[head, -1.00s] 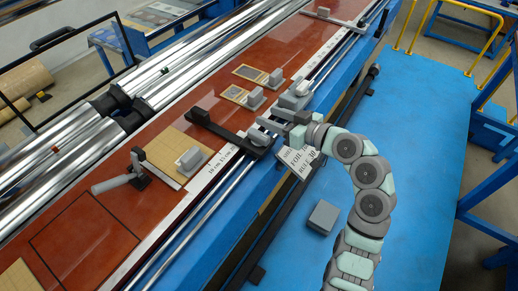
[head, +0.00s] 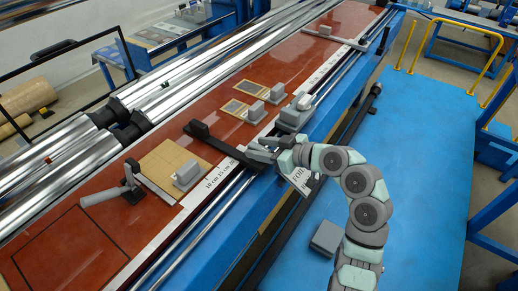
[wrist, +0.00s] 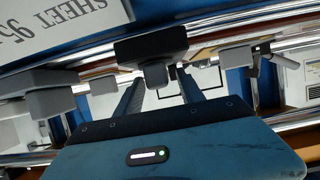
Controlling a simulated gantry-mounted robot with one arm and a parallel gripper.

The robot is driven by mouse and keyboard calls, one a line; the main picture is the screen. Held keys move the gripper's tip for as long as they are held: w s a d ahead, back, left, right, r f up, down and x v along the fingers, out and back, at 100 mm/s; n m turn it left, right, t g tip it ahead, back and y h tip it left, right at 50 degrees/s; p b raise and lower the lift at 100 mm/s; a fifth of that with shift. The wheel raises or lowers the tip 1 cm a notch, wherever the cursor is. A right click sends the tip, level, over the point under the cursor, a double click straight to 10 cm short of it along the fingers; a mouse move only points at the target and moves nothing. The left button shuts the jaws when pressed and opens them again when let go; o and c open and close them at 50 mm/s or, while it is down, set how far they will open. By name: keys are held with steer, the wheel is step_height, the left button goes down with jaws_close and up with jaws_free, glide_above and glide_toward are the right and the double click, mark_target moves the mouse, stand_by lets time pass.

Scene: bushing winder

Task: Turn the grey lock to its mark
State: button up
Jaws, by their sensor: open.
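The grey lock (wrist: 154,75) shows in the wrist view as a small grey block under a black part, between my two fingers. In the head view, my gripper (head: 257,150) is at the rail end of the black crossbar (head: 222,146) and covers most of the lock there. My gripper is open, and its fingers (wrist: 160,92) point along both sides of the lock in the wrist view. I cannot tell whether they touch it. I cannot make out the lock's mark.
A ruler strip (head: 208,190) runs along the red table (head: 75,245). Grey blocks stand nearby, one on a tan sheet (head: 165,160) and one on the rail (head: 293,117). A printed label (head: 299,179) hangs beside my arm. The blue floor (head: 410,160) is mostly clear.

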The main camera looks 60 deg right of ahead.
steer(key=shift+w+f, duration=0.15)
steer(key=shift+w, duration=0.15)
steer(key=shift+c, duration=0.5)
jaws_close()
